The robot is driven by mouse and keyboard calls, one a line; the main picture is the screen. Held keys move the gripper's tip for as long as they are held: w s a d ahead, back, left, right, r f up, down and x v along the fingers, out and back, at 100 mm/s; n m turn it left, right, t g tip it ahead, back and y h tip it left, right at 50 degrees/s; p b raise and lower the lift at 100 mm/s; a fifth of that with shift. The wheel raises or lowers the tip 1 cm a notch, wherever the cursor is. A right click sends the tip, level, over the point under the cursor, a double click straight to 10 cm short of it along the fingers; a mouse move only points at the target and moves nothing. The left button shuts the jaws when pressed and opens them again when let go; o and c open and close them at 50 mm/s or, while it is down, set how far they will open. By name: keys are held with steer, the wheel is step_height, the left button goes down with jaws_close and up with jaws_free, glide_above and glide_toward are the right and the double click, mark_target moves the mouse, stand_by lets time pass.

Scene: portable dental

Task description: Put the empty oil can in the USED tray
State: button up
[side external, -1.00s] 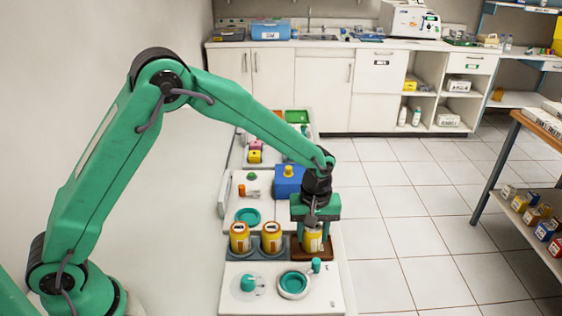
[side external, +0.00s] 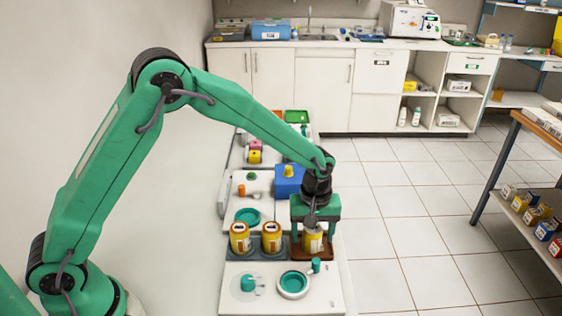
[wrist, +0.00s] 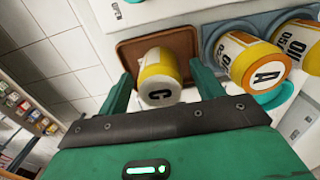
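A yellow can with a white label and a C on its end (wrist: 160,78) stands on a brown tray (wrist: 126,50). In the side view the same can (side external: 313,240) is under my gripper (side external: 313,230). My gripper's green fingers are on either side of the can, with a visible gap to it in the wrist view. The brown tray (side external: 296,253) is mostly hidden by the can and fingers in the side view. Two similar yellow cans (side external: 240,237) (side external: 271,237) stand in a grey holder (side external: 256,257) just left. I cannot tell which can is empty.
A white board with a teal ring (side external: 293,284) and a teal knob (side external: 248,283) lies in front. A blue box with a yellow top (side external: 287,180) and a teal dish (side external: 248,216) are behind. Open floor lies to the right of the bench.

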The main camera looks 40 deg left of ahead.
stand_by(0.3)
step_height(320, 180, up, 7)
steer(key=shift+r, duration=0.45)
steer(key=shift+a+r, duration=0.1)
steer(key=shift+s+a+r, duration=0.1)
steer(key=shift+s+r, duration=0.05)
steer(key=shift+r, duration=0.1)
steer(key=s+a+r+m+t, duration=0.4)
steer(key=s+a+r+m, duration=0.2)
steer(key=s+a+r, duration=0.75)
steer(key=s+a+m+t, duration=0.1)
steer(key=s+m, duration=0.2)
steer(key=s, duration=0.7)
steer(key=shift+s+f+t, duration=0.15)
steer(key=shift+s+t, duration=0.1)
steer(key=shift+t, duration=0.05)
